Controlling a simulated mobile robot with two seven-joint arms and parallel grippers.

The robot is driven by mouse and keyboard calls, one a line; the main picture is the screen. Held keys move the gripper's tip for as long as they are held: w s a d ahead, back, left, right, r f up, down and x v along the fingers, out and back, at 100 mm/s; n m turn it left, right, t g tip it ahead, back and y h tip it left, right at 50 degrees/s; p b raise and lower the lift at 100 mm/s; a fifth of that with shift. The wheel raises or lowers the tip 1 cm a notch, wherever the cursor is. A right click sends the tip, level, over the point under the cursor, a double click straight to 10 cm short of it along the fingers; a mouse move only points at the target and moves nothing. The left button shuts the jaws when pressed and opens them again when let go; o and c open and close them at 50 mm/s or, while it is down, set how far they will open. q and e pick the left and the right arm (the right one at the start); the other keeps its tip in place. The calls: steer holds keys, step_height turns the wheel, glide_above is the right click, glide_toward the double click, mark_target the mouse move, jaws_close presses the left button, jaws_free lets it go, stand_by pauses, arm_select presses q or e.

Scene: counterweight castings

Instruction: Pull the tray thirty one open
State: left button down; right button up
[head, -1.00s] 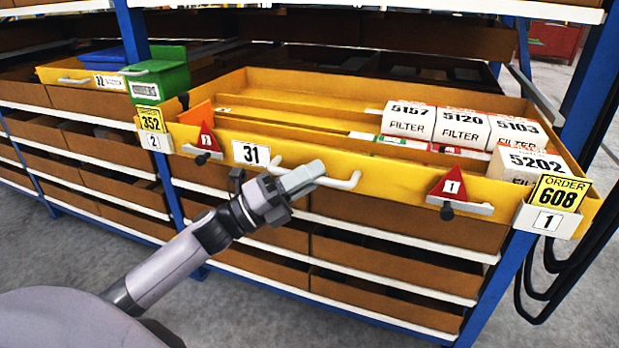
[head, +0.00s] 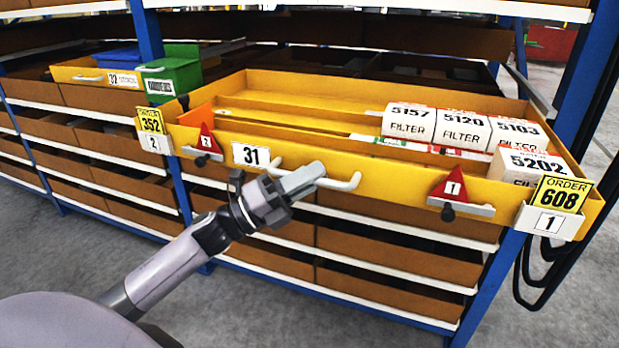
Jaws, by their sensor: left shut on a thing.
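The yellow tray thirty one (head: 395,182) is in the middle of the head view, drawn out from the blue and white rack, with its inside showing. A white label "31" (head: 251,155) is on its front, left of its pale bar handle (head: 345,183). My left gripper (head: 300,180) is shut on the handle's left part, which the fingers hide. Filter boxes (head: 462,130) marked 5157, 5120, 5103 and 5202 stand at the tray's right end. My right gripper is not in view.
Red triangle markers 2 (head: 206,140) and 1 (head: 452,184) sit on the tray front. Order cards 352 (head: 150,120) and 608 (head: 560,194) are at its ends. A green bin (head: 172,78) is at the left. Black cables hang at the right. Grey floor is clear in front.

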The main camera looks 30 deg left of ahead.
arm_select(q)
steer(key=c, duration=1.4)
jaws_free()
steer(key=b+v, duration=0.1)
steer(key=v, duration=0.6)
steer(key=shift+f+b, duration=0.1)
steer(key=shift+b, duration=0.3)
